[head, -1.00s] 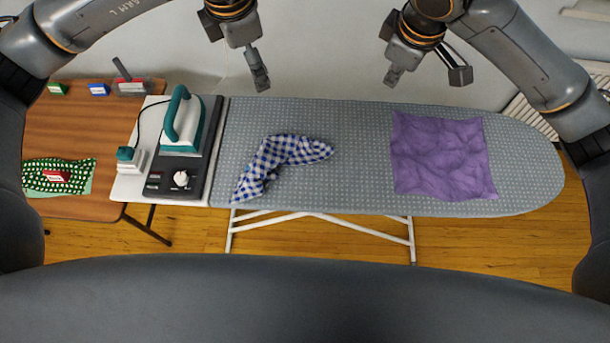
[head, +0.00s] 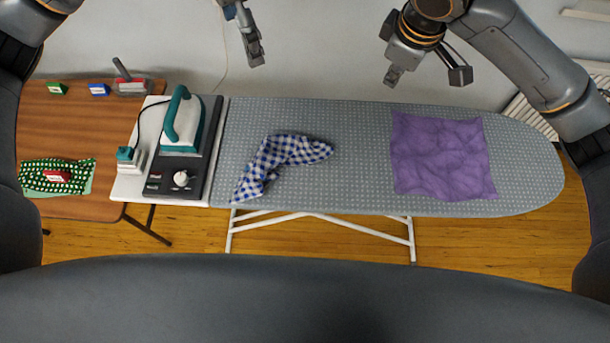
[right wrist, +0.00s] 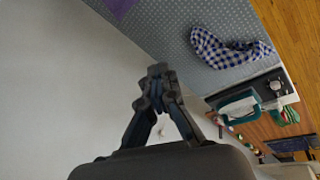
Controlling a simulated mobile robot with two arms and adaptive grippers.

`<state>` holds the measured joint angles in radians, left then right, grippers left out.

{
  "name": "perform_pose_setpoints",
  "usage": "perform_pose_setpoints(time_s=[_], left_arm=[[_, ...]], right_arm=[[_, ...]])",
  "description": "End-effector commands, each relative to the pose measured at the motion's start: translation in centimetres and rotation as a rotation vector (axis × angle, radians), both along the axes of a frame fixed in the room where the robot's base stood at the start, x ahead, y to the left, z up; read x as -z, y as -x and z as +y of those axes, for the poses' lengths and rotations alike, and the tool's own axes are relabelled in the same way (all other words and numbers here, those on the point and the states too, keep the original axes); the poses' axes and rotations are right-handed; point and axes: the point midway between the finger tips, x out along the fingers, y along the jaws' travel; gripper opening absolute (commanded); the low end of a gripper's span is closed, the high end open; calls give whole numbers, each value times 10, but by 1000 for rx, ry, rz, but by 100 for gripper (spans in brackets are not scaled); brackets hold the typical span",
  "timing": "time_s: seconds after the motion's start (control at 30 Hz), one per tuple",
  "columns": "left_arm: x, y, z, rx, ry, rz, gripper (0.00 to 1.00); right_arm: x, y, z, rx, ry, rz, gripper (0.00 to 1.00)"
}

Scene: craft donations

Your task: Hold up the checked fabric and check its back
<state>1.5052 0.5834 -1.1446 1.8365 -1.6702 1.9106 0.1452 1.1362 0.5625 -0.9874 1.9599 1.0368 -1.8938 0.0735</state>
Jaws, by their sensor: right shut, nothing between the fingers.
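The blue-and-white checked fabric (head: 293,149) lies crumpled and bent on the left half of the grey ironing board (head: 350,150). It also shows in the right wrist view (right wrist: 228,50), at the upper right. My right gripper (head: 392,77) is shut and empty, beyond the board's far edge and apart from the fabric. Its closed fingertips show in the right wrist view (right wrist: 158,72). My left gripper (head: 256,58) is near the top of the head view, beyond the far edge and apart from the fabric. Whether its fingers are open is unclear.
A purple cloth (head: 443,155) lies flat on the board's right half. A teal-and-white iron (head: 183,120) stands at the board's left end. A brown table (head: 60,125) at the left holds a green dotted cloth (head: 35,178) and small labelled blocks. The board between the fabrics is clear.

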Motion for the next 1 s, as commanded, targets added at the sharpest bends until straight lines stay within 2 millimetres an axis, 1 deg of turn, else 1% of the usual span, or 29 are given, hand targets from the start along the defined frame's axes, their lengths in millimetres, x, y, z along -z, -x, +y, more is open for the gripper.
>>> perform_pose_setpoints(time_s=[0.03, 0.2, 0.3, 0.4, 0.57, 0.83, 0.87, 0.9, 0.97, 1.0], left_arm=[[-13, 1, -1, -1, 2, -7, 91], [-50, 6, 0, -1, 2, -5, 91], [-68, 9, 0, -1, 1, -4, 91], [-81, 11, 0, -2, 0, -4, 91], [-90, 13, 0, -1, 0, -1, 91], [-91, 13, 0, -1, 0, 0, 91], [-91, 13, 0, -1, 0, 0, 91], [-91, 13, 0, -1, 0, 0, 91], [-91, 13, 0, -1, 0, 0, 91], [-91, 13, 0, -1, 0, 0, 91]], right_arm=[[0, 0, 0, 0, 0, 0, 0], [0, 0, 0, 0, 0, 0, 0], [0, 0, 0, 0, 0, 0, 0], [0, 0, 0, 0, 0, 0, 0], [0, 0, 0, 0, 0, 0, 0], [0, 0, 0, 0, 0, 0, 0], [0, 0, 0, 0, 0, 0, 4], [0, 0, 0, 0, 0, 0, 13], [0, 0, 0, 0, 0, 0, 25], [0, 0, 0, 0, 0, 0, 25]])
